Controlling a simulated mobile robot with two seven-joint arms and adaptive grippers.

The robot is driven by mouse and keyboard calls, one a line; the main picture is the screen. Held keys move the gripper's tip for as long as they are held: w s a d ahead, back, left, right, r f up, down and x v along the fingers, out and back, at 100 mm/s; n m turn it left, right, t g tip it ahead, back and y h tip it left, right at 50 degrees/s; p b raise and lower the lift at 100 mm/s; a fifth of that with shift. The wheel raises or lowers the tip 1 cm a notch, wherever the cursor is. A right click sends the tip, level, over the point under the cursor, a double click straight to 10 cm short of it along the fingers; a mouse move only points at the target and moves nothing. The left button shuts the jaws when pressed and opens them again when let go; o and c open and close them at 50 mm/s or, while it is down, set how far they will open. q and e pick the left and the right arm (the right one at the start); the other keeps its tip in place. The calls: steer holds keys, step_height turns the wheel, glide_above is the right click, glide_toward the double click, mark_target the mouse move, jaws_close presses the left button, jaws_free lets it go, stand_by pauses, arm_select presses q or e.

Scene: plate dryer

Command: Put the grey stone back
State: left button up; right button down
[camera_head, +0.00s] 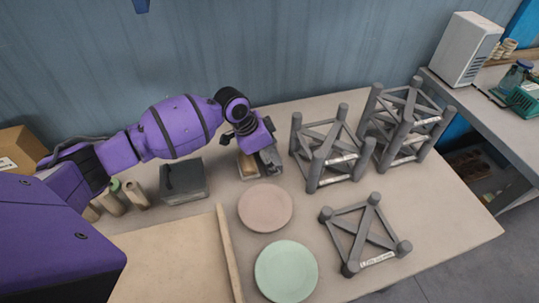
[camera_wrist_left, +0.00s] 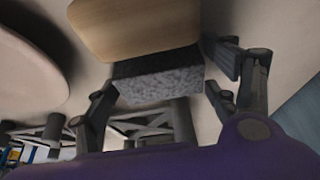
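My left gripper (camera_head: 253,154) points down at the table behind the pink plate. In the left wrist view, a grey speckled stone block (camera_wrist_left: 160,88) lies between the open fingers of this gripper (camera_wrist_left: 165,72), with a visible gap on the right side. A tan wooden-looking piece (camera_wrist_left: 135,28) adjoins the block; whether they are one piece I cannot tell. In the head view the tan piece (camera_head: 248,166) shows just beneath the gripper, and the grey block is mostly hidden there. My right gripper is not in view.
A dark grey box (camera_head: 184,181) stands left of the gripper. A pink plate (camera_head: 265,207) and a green plate (camera_head: 286,271) lie in front. Grey frame racks (camera_head: 330,152) stand to the right, with a lower one (camera_head: 365,235) nearer. A wooden stick (camera_head: 229,250) lies left of the plates.

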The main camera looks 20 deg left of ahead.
arm_select(q)
steer(key=shift+o, duration=0.3)
steer(key=v, duration=1.2)
steer(key=shift+p, duration=0.35)
steer(key=shift+r, duration=0.25)
